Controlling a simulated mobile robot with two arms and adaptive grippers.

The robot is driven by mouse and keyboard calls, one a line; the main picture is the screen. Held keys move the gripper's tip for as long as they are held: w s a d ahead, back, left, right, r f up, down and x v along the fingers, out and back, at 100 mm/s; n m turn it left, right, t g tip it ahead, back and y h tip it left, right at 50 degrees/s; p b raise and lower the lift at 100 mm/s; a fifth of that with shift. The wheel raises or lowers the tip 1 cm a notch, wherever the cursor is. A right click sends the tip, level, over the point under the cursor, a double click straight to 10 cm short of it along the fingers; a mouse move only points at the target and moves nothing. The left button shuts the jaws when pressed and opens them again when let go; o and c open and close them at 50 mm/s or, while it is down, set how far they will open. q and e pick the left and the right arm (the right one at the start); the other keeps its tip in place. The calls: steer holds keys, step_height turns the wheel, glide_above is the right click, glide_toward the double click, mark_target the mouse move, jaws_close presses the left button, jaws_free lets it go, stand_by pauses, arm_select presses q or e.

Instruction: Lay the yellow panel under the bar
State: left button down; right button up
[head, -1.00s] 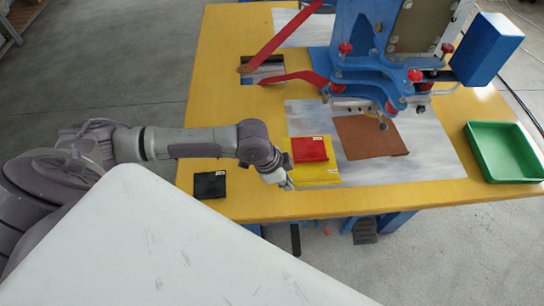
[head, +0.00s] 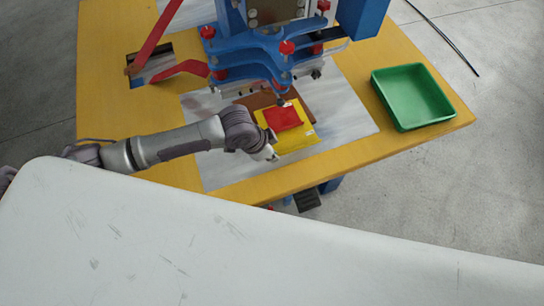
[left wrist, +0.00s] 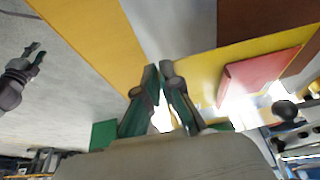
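The yellow panel (head: 296,140) lies partly over the brown pad (head: 258,99), with the red piece (head: 283,119) on top of it. In the left wrist view the yellow panel (left wrist: 200,77) and red piece (left wrist: 262,75) are to the right of my fingers. My left gripper (head: 272,155) is at the panel's near left edge; its fingertips (left wrist: 160,68) are close together on that edge. The grey bar (head: 232,87) is under the blue press, above and left of the panel, partly hidden. My right gripper (left wrist: 36,52) shows over the floor in the left wrist view, fingers apart and empty.
The blue press (head: 262,42) with red levers (head: 155,38) stands over the yellow table (head: 105,75). A green tray (head: 412,95) is at the table's right. The grey sheet (head: 345,105) has bare room right of the panel.

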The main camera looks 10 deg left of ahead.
arm_select(q)
steer(key=shift+w+a+f+b, duration=0.2)
steer(key=shift+w+a+b, duration=0.15)
steer(key=shift+w, duration=0.1)
steer(key=w+a+b, duration=0.1)
steer(key=w, duration=0.1)
steer(key=w+a+b, duration=0.1)
steer(key=b, duration=0.1)
steer(key=shift+w+a+f, duration=0.1)
steer(key=shift+w, duration=0.25)
steer(key=w+a+b, duration=0.2)
steer(key=w+b, duration=0.2)
steer(key=shift+a+f, duration=0.15)
steer(key=shift+a, duration=0.25)
steer(key=shift+w+a+f, duration=0.1)
steer(key=shift+w, duration=0.05)
steer(key=shift+f+b, duration=0.35)
steer(key=shift+f, duration=0.45)
steer(key=shift+p, duration=0.4)
steer(key=shift+f+p, duration=0.1)
steer(key=shift+p, duration=0.8)
